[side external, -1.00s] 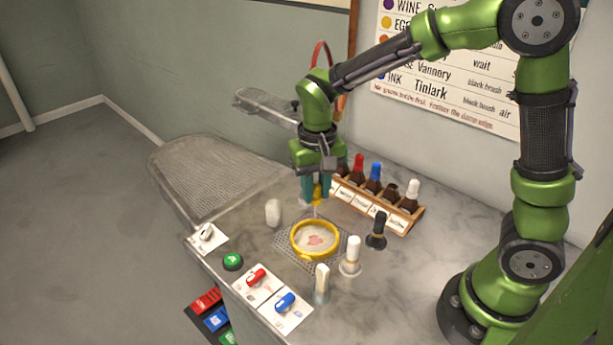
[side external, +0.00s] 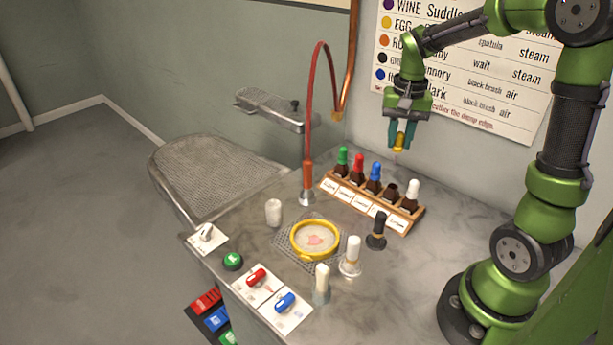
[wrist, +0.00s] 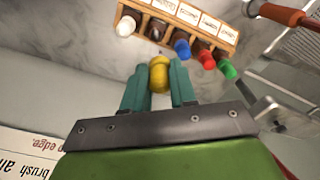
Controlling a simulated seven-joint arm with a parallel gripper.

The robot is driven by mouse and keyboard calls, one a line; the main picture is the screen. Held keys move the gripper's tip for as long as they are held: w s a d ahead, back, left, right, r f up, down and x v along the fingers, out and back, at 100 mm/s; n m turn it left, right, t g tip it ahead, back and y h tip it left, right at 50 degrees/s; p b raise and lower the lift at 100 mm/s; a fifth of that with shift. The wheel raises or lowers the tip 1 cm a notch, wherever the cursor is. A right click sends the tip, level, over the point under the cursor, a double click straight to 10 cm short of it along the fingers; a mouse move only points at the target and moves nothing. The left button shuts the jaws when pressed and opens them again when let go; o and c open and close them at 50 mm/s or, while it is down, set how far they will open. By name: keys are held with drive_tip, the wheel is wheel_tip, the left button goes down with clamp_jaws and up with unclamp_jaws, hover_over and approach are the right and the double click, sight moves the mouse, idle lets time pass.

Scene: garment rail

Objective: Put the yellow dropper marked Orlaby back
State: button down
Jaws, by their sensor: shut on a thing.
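My gripper (side external: 400,137) is shut on the yellow dropper (side external: 398,149), which it holds in the air above the right part of the wooden rack. The dropper's yellow bulb (wrist: 159,74) shows between the teal fingers in the wrist view. The wooden rack (side external: 347,200) on the counter holds several brown bottles with labels below them. Green, red, blue and white caps stand on its bottles. One brown bottle (side external: 390,191), between the blue and white ones, has no cap. The lettering on the labels is too small to read.
A yellow hoop (side external: 316,257) with a pink-stained cloth sits on a grate in front of the rack. Brushes (side external: 376,232) and white-topped tools (side external: 350,258) stand right of it. A red hose (side external: 309,120) rises at the rack's left end.

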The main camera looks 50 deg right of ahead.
sight(400, 152)
drive_tip(key=shift+s, duration=0.35)
drive_tip(key=shift+f, duration=2.25)
drive_tip(key=shift+f, duration=0.3)
drive_tip(key=shift+f, duration=0.65)
drive_tip(key=shift+f, duration=0.45)
drive_tip(key=shift+f, duration=0.65)
drive_tip(key=shift+f, duration=0.3)
drive_tip(key=shift+f, duration=0.25)
